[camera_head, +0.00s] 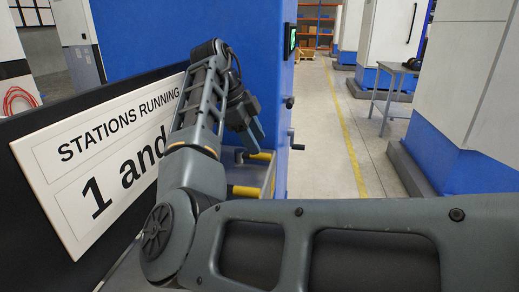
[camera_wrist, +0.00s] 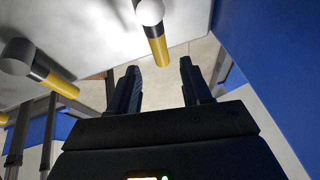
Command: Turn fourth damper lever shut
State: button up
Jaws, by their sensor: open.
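Two damper levers with yellow grips show in the head view, a farther one (camera_head: 262,156) and a nearer one (camera_head: 245,191), on a grey panel. In the wrist view one yellow-gripped lever (camera_wrist: 157,46) points down toward the gap between my fingertips. A second lever (camera_wrist: 54,80) is to its left, and a bit of a third yellow grip (camera_wrist: 3,118) shows at the left edge. My gripper (camera_head: 253,147) is open and empty, beside the farther lever; its two dark fingers also show in the wrist view (camera_wrist: 159,68). I cannot tell which lever is the fourth.
A white sign (camera_head: 100,160) reads "STATIONS RUNNING 1 and"; my arm hides the rest. A blue cabinet (camera_head: 180,35) stands behind the panel, with dark knobs on its side. The aisle floor (camera_head: 335,150) to the right is clear. A grey table (camera_head: 397,70) stands beyond.

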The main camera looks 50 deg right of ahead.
jog(key=shift+v, duration=1.65)
jog(key=shift+s, duration=0.1)
